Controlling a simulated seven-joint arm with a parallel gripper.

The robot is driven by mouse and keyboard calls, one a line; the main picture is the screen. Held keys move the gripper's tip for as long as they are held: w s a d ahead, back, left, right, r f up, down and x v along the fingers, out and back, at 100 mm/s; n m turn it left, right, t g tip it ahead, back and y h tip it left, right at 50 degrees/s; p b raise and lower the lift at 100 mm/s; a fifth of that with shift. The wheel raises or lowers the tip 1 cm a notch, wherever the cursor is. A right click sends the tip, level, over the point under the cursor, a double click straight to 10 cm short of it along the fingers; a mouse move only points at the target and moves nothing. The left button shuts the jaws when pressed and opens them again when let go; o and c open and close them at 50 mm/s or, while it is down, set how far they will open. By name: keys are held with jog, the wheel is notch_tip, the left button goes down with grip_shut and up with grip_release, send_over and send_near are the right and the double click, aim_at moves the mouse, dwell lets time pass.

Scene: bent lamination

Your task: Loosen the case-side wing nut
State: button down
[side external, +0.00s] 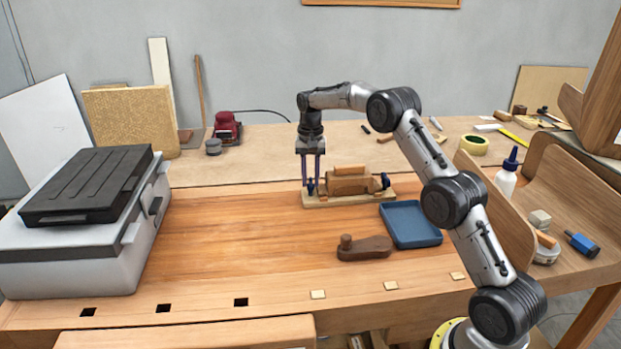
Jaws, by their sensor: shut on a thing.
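A wooden bending form (350,184) sits on a light board (345,199) at the middle of the bench, with a dark blue wing nut at each end. The case-side wing nut (311,189) is at the left end, towards the grey case. My gripper (313,186) points straight down over that end, its fingers shut on this wing nut. The fingers hide most of the nut, so its wing angle cannot be told. The other wing nut (385,181) stands clear at the right end.
The grey case (80,255) with a black lid stands at the left. A blue tray (410,224) and a dark wooden plane-like tool (364,248) lie in front of the form. A glue bottle (507,178) stands at the right. The bench left of the form is clear.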

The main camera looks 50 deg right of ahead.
aim_at(310, 181)
jog(key=shift+n, duration=0.8)
jog(key=c, duration=0.7)
grip_release()
jog(key=shift+o, duration=0.2)
notch_tip(310, 181, up, 14)
